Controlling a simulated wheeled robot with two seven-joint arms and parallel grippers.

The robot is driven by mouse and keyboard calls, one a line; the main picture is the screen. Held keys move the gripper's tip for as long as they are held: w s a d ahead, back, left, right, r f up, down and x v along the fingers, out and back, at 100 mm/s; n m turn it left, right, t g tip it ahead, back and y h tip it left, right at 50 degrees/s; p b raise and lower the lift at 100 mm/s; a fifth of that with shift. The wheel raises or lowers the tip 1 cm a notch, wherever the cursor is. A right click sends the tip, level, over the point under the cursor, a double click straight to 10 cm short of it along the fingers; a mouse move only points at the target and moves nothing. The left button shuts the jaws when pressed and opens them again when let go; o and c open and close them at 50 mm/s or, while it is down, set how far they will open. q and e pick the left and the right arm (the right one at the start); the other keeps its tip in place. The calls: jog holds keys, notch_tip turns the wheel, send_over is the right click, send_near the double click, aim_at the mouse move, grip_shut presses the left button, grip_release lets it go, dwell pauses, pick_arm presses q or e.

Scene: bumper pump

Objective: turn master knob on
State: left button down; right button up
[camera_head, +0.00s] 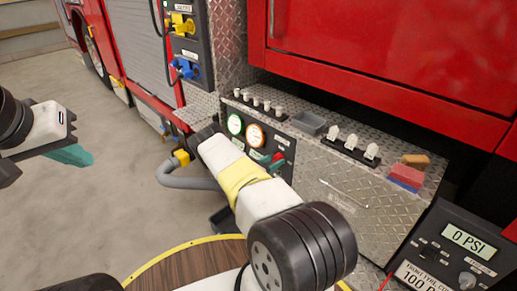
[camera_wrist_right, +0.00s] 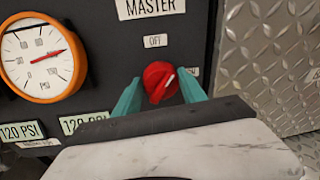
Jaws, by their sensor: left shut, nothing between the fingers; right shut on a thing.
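The red master knob (camera_wrist_right: 158,84) sits on the dark pump panel (camera_wrist_right: 106,53) under a white MASTER label (camera_wrist_right: 151,7) and a small OFF label (camera_wrist_right: 155,41). Its white pointer line slants up and to the right, between OFF and a partly hidden label (camera_wrist_right: 194,71) on the right. My right gripper (camera_wrist_right: 160,95) is shut on the knob, one teal finger on each side. In the head view the knob is a small red spot (camera_head: 278,158) beside the teal fingers. My left gripper (camera_head: 72,156) is shut and empty, far left, away from the panel.
An orange-rimmed gauge (camera_wrist_right: 42,66) is left of the knob. A 0 PSI display box (camera_head: 462,245) is at the lower right. A grey hose (camera_head: 185,180) curves beside my right arm.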

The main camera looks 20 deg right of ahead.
jog(key=m, duration=0.5)
jog(key=shift+s+y, duration=0.1)
jog(key=shift+y, duration=0.2)
jog(key=m, duration=0.4)
jog(key=shift+s+t, duration=0.15)
jog(key=shift+t, duration=0.25)
jog(key=shift+m, duration=0.3)
jog(key=o, duration=1.4)
jog(key=shift+d, duration=0.1)
jog(key=shift+c, duration=0.2)
jog(key=v, duration=0.7)
jog(key=shift+s+a, duration=0.25)
jog(key=shift+a, duration=0.1)
jog(key=shift+r, duration=0.1)
